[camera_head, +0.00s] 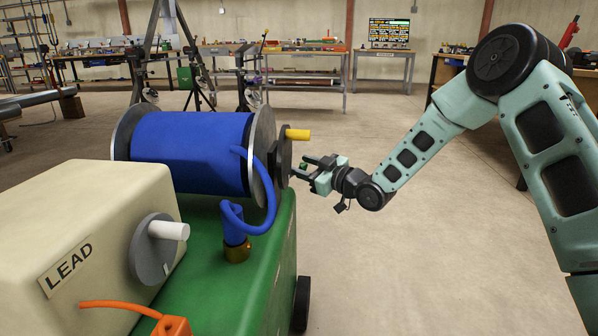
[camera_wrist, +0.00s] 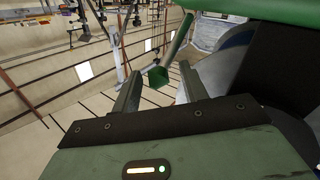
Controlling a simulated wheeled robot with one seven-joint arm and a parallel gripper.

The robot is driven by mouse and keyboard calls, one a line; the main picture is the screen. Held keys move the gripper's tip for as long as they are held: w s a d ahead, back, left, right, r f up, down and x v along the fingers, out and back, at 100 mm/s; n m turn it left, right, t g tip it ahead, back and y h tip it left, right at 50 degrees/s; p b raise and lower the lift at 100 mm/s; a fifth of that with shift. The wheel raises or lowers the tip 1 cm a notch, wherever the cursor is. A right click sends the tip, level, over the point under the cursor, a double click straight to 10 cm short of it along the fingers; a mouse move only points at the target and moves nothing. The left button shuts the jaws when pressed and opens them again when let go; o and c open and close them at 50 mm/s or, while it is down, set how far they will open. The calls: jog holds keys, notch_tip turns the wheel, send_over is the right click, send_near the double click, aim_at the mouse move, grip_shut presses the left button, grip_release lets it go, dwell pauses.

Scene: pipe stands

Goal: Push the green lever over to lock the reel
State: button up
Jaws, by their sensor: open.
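The reel (camera_head: 190,152) is wound with blue hose between grey flanges and sits on a green cart. The green lever (camera_wrist: 172,55) is a bar with a square end in the wrist view. Its end appears between or just beyond my fingertips, and I cannot tell whether they touch. In the head view the lever is mostly hidden; a small green bit shows at my fingers. My gripper (camera_head: 303,167) is beside the reel's right end, below the yellow handle (camera_head: 297,134). In the wrist view my gripper (camera_wrist: 158,76) is open, with its fingers apart and nothing clamped.
The green cart (camera_head: 268,278) carries a cream box marked LEAD (camera_head: 80,225) with a grey dial (camera_head: 154,250). A blue hose (camera_head: 262,205) loops down in front of the reel. A dark round part (camera_wrist: 275,65) is close on the right in the wrist view. Floor right of the cart is clear.

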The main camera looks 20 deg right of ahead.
jog(key=shift+x, duration=1.1)
jog(key=c, duration=0.8)
jog(key=p, duration=0.1)
jog(key=r+h+p, duration=0.1)
jog(key=p, duration=0.1)
jog(key=shift+w+a+r+n+g, duration=0.1)
jog(key=shift+a+r+n+g, duration=0.1)
jog(key=shift+a+n+g, duration=0.2)
jog(key=shift+w+a+n+g+h+p, duration=0.15)
jog(key=shift+a+n+g+h+p, duration=0.15)
jog(key=shift+g+p, duration=0.35)
jog(key=shift+c, duration=0.3)
jog(key=shift+f, duration=0.15)
